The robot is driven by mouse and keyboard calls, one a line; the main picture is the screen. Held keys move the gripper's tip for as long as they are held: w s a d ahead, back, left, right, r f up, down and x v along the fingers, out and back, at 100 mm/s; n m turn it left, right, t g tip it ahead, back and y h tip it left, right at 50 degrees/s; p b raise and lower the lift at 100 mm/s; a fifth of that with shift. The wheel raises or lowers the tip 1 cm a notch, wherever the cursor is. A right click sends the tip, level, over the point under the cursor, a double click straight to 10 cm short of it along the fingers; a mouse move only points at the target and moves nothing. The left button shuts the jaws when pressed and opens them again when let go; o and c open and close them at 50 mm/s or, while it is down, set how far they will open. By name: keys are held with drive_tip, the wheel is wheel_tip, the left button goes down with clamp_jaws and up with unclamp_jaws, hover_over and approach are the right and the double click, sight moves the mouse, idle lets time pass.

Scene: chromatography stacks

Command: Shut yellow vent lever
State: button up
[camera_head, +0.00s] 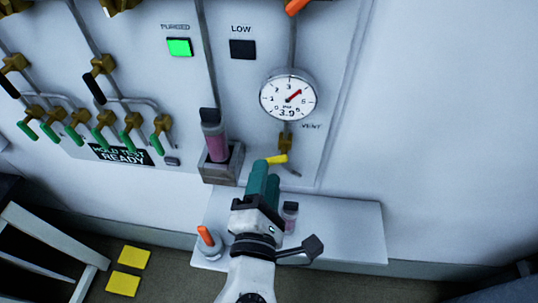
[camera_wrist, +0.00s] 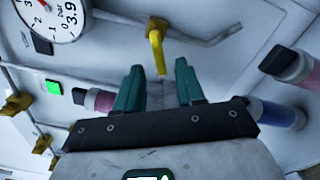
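The yellow vent lever (camera_head: 277,159) is on a brass valve (camera_head: 286,142) below the gauge, near the VENT label. In the head view it points left, across the pipe. In the wrist view the lever (camera_wrist: 155,52) points down from its valve toward my gripper, crosswise to the pipe (camera_wrist: 205,41). My gripper (camera_wrist: 159,66) is open, its teal fingers apart. The lever's free end appears between the fingertips, with no visible contact; its depth between them is unclear. In the head view my gripper (camera_head: 266,172) is just below the lever and overlaps its left end.
The gauge (camera_head: 289,94) reads 3.9. A pink column (camera_head: 214,136) stands in a grey holder (camera_head: 220,166) left of the lever. A shelf (camera_head: 340,228) below carries an orange-topped item (camera_head: 206,238) and a small vial (camera_head: 290,217). Green-handled valves (camera_head: 104,135) are farther left.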

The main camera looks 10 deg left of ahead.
sight(274, 160)
drive_tip(key=shift+w+d, duration=0.1)
drive_tip(key=shift+w, duration=2.2)
clamp_jaws()
